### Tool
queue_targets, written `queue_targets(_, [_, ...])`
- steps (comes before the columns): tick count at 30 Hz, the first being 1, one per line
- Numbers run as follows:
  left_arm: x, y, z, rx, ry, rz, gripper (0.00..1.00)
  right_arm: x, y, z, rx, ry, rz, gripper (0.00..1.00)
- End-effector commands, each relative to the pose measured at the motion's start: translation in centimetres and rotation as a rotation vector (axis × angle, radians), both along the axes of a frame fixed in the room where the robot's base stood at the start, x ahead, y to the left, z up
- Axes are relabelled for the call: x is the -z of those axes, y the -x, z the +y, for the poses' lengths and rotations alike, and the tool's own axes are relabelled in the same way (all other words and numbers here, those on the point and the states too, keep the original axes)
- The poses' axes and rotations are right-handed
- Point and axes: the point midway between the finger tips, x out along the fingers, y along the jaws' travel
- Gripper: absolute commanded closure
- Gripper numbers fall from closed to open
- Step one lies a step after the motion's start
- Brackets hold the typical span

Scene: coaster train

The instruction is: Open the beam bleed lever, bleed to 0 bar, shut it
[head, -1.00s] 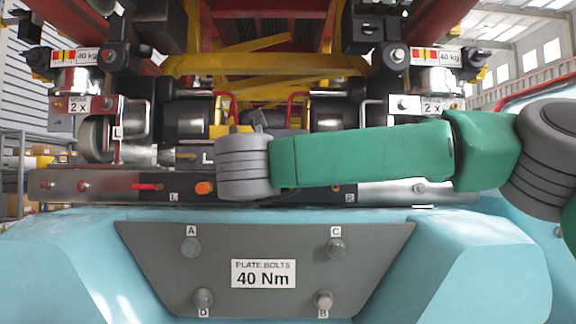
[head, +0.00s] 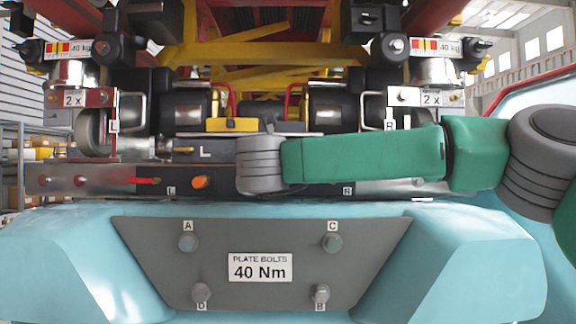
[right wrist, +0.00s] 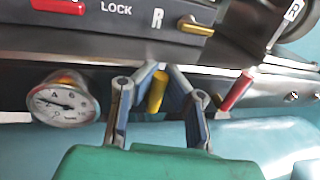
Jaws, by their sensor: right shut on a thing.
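In the right wrist view a yellow lever (right wrist: 157,92) stands out from the dark beam (right wrist: 184,77). My right gripper (right wrist: 160,74) is closed around it, one finger on each side, tips near the beam. A round white pressure gauge (right wrist: 62,101) sits left of the gripper; its needle points left, but the value is too small to read. A red lever (right wrist: 236,92) is right of the gripper and apart from it. In the head view my right wrist hides the gauge and yellow lever. My left gripper is not in view.
Above the beam are a red handle (right wrist: 58,6) beside the LOCK label and a brass pin (right wrist: 195,27) by the R mark. In the head view an orange knob (head: 201,182) and another red lever (head: 145,181) are left of my wrist. A grey bolt plate (head: 150,240) is below.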

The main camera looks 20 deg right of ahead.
Motion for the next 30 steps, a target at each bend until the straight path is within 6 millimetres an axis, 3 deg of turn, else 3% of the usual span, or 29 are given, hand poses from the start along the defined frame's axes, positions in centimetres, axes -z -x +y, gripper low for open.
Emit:
queue_targets(5, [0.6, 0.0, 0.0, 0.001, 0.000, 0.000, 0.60, 0.1, 0.1, 0.2, -0.006, -0.020, -0.008, 1.00])
queue_targets(11, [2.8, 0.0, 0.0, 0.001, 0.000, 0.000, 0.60, 0.4, 0.3, -0.3, -0.003, -0.103, -0.033, 1.00])
queue_targets(30, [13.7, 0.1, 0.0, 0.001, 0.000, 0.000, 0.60, 1.4, 0.9, -2.4, -0.001, -0.654, -0.192, 1.00])
